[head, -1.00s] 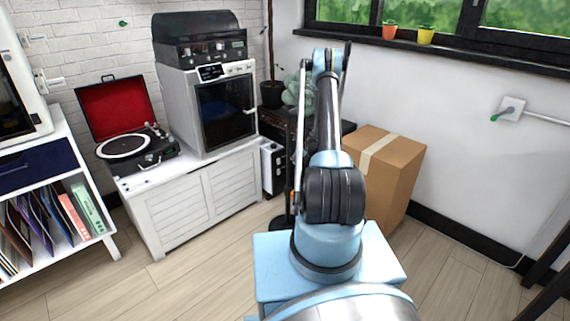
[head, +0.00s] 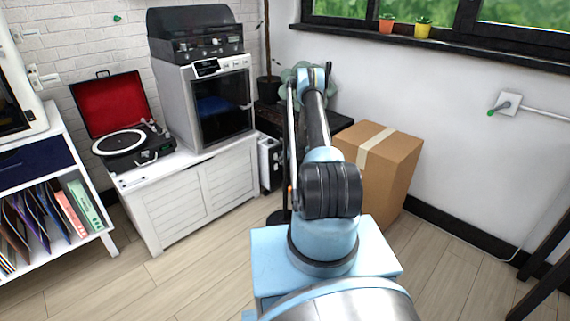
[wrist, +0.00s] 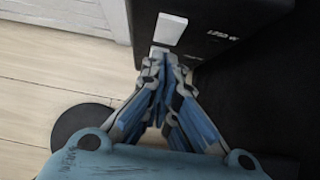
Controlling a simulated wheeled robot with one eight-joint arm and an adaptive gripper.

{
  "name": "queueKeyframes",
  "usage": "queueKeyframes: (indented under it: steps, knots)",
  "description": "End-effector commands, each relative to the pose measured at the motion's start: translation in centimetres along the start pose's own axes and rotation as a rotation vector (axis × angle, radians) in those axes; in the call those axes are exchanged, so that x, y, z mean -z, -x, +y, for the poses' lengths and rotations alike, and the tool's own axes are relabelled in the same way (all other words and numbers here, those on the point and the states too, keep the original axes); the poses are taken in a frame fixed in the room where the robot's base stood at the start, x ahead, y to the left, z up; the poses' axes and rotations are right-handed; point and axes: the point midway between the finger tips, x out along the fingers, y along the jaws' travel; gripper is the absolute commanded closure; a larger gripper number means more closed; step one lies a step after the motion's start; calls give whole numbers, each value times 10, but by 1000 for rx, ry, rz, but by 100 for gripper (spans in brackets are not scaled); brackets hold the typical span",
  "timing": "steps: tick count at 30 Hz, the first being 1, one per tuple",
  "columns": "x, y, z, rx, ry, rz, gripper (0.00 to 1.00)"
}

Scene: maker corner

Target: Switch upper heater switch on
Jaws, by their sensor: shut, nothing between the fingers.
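The heater (head: 269,163) is a slim white unit with a dark control panel, standing on the floor right of the white cabinet in the head view. In the wrist view its dark panel (wrist: 235,14) fills the top. A white rocker switch (wrist: 170,28) shows there beside a wattage label. A second pale switch (wrist: 158,51) sits just below it, partly hidden by my fingertips. My gripper (wrist: 160,62) is shut and empty, its tips at or very near this lower switch; contact cannot be told. In the head view the gripper is hidden behind my arm.
A cardboard box (head: 390,175) stands on the floor right of my arm. The white cabinet (head: 190,203) bears a record player (head: 124,143) and an oven-like machine (head: 222,108). In the wrist view a dark round base (wrist: 80,122) lies on the floor at lower left.

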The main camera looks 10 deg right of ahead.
Motion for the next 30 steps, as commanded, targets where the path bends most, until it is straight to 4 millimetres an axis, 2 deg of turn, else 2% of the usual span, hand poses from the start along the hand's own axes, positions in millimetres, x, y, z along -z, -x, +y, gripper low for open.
queueKeyframes:
  steps: [6,16,22,30]
  knots:
    - [-8,-8,1,-1,0,0,100]
    - [-8,-8,1,-1,0,0,100]
    - [-9,-20,2,-1,1,0,100]
    - [-9,-22,3,-2,2,-1,100]
